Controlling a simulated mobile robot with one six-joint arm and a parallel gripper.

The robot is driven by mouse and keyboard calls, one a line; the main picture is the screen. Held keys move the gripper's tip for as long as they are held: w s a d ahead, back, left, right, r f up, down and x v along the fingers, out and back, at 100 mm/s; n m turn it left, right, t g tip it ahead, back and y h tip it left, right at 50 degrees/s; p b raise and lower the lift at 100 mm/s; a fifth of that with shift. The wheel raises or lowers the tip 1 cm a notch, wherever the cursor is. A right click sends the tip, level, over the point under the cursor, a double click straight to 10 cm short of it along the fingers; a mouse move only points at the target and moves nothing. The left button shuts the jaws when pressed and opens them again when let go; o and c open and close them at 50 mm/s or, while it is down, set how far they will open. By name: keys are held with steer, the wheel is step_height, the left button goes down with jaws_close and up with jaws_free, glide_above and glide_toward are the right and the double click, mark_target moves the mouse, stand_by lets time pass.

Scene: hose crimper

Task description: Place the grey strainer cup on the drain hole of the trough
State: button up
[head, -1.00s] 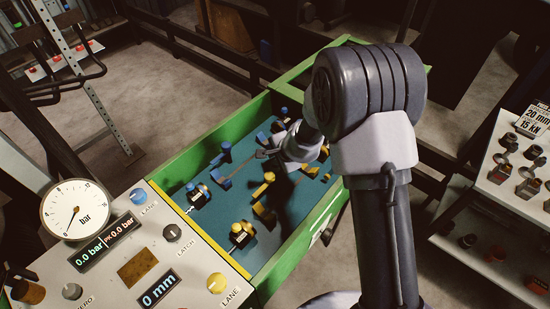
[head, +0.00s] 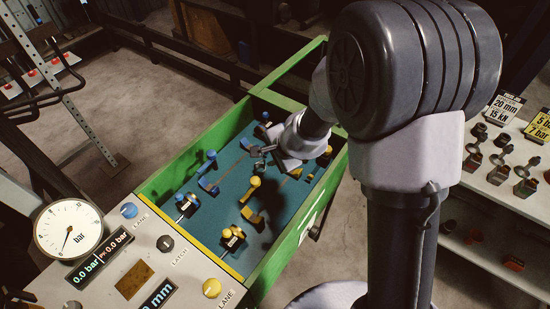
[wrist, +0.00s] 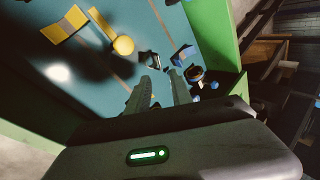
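The trough (head: 170,180) has green walls and a teal floor with several blue and yellow fittings on it. My gripper (head: 258,151) hangs over its far half. In the wrist view its two fingers (wrist: 160,82) are apart with nothing clearly held between them. A small dark piece (wrist: 150,60) lies just beyond the fingertips, and a dark round piece with a pale rim (wrist: 195,73) lies right of them near the green wall. I cannot tell whether either is the grey strainer cup. I cannot make out the drain hole.
A yellow ball knob (wrist: 123,45) and yellow block (wrist: 65,24) stand left of the fingers; a blue piece (wrist: 183,55) is close ahead. A control panel (head: 150,255) with gauge (head: 68,230) adjoins the trough's near end. A shelf (head: 485,175) stands at right.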

steer(key=s+a+r+n+t+y, duration=0.1)
steer(key=s+r+n, duration=0.15)
steer(key=r, duration=0.55)
steer(key=s+r+n+y, duration=0.2)
steer(key=s+r, duration=0.2)
steer(key=r, duration=0.4)
steer(key=s+d+r+n+h, duration=0.1)
steer(key=s+d+r+h, duration=0.1)
steer(key=s+d, duration=0.3)
steer(key=s+d+r+n+h, duration=0.2)
steer(key=s+d, duration=0.3)
steer(key=s, duration=0.8)
steer(key=shift+s+r+g, duration=0.4)
steer(key=shift+r, duration=0.05)
steer(key=shift+d+f+b, duration=0.1)
steer(key=shift+f+b, duration=0.7)
steer(key=shift+b, duration=0.1)
